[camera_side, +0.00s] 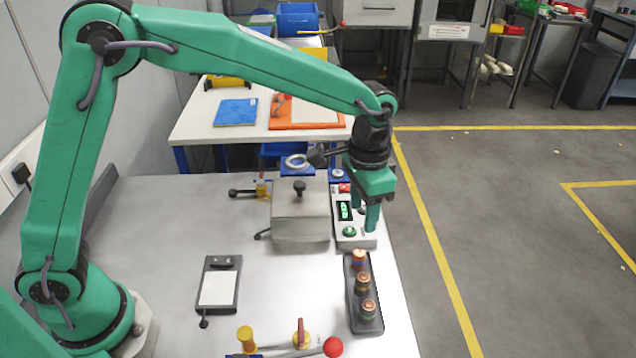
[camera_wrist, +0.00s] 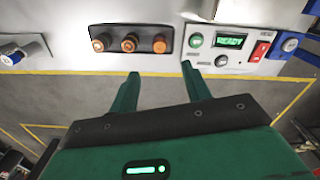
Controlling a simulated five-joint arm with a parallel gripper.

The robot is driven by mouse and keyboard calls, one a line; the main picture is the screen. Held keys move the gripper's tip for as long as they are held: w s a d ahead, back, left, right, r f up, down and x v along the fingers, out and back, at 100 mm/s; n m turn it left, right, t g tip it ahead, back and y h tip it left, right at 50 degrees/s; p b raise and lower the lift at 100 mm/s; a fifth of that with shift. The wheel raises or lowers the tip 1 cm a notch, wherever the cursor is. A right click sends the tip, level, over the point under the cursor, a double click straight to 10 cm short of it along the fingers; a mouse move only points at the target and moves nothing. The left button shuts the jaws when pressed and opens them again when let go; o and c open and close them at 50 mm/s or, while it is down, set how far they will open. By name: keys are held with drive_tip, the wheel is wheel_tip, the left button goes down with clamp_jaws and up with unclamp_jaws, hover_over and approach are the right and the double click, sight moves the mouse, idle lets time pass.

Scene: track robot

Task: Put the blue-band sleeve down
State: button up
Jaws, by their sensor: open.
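A dark tray (camera_side: 374,323) near the table's right edge holds three short copper-and-dark sleeves upright in a row: a far sleeve (camera_side: 358,260), a middle sleeve (camera_side: 363,284) and a near sleeve (camera_side: 368,310). The tray also shows in the wrist view (camera_wrist: 114,28). I cannot make out a blue band on any sleeve. My gripper (camera_side: 367,217) is open, with nothing seen between its fingers. It overlaps the control box in the side view, beyond the tray. In the wrist view my gripper (camera_wrist: 160,70) has its fingertips apart, below the tray and box.
A control box (camera_side: 345,239) with a lit display stands behind the tray. A grey block with a black knob (camera_side: 298,215) is left of it. A clipboard-like pad (camera_side: 217,287) lies mid-table. A red-ball lever (camera_side: 333,347) is at the front. Table between pad and tray is clear.

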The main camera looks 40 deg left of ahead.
drive_tip(key=s+a+r+n+t, duration=0.2)
drive_tip(key=s+a+r, duration=0.45)
drive_tip(key=a, duration=0.25)
drive_tip(key=s+a+r+n+t, duration=0.2)
drive_tip(key=s+a+r, duration=0.45)
drive_tip(key=a, duration=0.25)
drive_tip(key=s+a+f+n+t, duration=0.1)
drive_tip(key=s+a+f+n, duration=0.1)
drive_tip(key=s, duration=0.6)
drive_tip(key=shift+s+a+f+t, duration=0.2)
drive_tip(key=shift+a+t, duration=0.1)
drive_tip(key=shift+a, duration=0.55)
